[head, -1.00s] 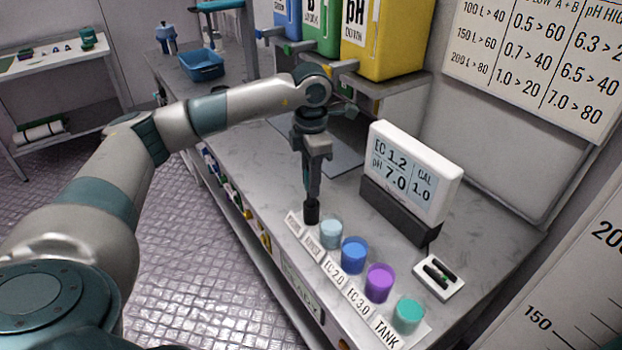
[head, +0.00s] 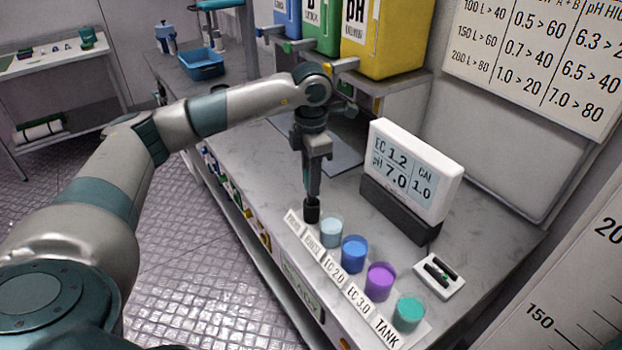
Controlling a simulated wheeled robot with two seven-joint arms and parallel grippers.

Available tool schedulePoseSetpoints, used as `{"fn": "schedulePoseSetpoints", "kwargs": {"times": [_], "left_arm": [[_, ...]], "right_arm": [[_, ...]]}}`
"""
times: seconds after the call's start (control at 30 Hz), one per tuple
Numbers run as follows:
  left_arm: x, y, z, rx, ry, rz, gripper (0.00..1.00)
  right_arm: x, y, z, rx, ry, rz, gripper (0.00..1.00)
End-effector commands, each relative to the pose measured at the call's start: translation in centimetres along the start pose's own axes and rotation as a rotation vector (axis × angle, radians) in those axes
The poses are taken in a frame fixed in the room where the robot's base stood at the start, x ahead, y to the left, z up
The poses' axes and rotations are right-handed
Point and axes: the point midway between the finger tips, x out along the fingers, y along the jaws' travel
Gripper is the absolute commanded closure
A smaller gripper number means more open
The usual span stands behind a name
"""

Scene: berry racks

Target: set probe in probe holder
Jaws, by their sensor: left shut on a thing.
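A small black cylinder (head: 312,213), which looks like the probe holder, stands right below the fingertips, behind the first label of the row. The fingertips are at its top or just above it. I cannot tell how deep the probe sits in it. My right gripper is out of view.
Beside the black cylinder stand a pale blue cup (head: 331,233), a blue cup (head: 354,254), a purple cup (head: 379,282) and a teal cup (head: 408,313). A meter display (head: 412,172) stands behind them. A white tray (head: 439,278) with dark pieces lies at right.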

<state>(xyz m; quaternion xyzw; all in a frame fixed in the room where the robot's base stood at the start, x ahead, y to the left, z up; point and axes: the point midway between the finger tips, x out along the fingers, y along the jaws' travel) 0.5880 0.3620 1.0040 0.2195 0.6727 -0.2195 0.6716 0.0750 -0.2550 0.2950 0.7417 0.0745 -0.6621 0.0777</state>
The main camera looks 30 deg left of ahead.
Motion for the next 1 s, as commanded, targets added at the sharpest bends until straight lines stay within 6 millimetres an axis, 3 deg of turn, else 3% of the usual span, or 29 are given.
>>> {"fn": "schedulePoseSetpoints", "kwargs": {"times": [0.17, 0.2, 0.3, 1.0], "left_arm": [[0.25, -0.01, 0.01, 0.000, 0.000, 0.000, 0.97], [0.25, 0.00, 0.01, 0.000, 0.000, 0.000, 0.72], [0.24, -0.01, 0.01, 0.000, 0.000, 0.000, 0.52], [0.31, 0.01, 0.01, 0.000, 0.000, 0.000, 0.52]], "right_arm": [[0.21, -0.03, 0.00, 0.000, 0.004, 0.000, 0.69], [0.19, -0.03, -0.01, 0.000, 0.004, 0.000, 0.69], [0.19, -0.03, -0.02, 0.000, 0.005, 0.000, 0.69], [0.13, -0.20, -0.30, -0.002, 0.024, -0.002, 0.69]]}}
